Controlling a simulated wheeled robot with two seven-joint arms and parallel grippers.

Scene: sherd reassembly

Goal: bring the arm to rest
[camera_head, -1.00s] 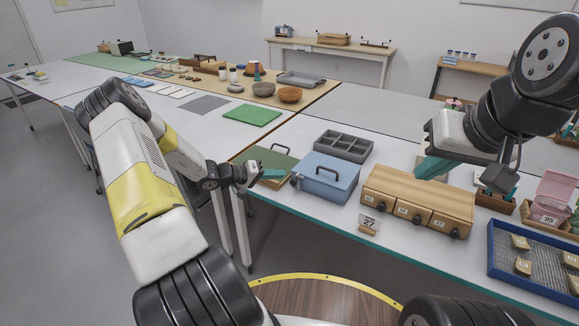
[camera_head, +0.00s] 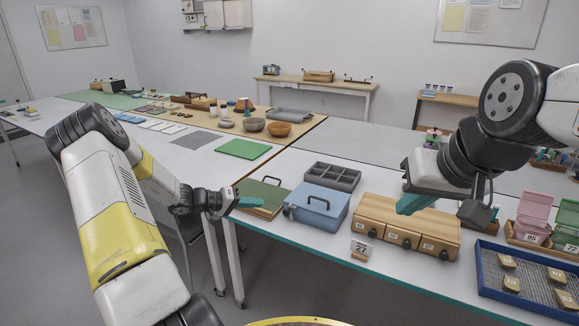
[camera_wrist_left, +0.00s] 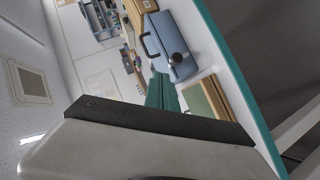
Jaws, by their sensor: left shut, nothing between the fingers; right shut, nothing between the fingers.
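My left gripper (camera_head: 250,202) comes in from the left at the near table edge, its teal fingers shut and empty. It is beside the green case (camera_head: 262,193) and left of the blue box (camera_head: 318,208). In the left wrist view, the teal fingers (camera_wrist_left: 161,92) show together, with the blue box (camera_wrist_left: 172,45) beyond them. My right gripper (camera_head: 412,203) hangs from the upper right, its teal fingers shut and empty. In the head view it overlaps the top of the wooden drawer unit (camera_head: 375,207).
A grey compartment tray (camera_head: 332,176) lies behind the blue box. A number card (camera_head: 361,250) stands in front of the drawers. A blue-rimmed mesh tray (camera_head: 482,270) holds several tagged pieces at right. A green mat (camera_head: 243,149) and bowls (camera_head: 278,129) lie farther back.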

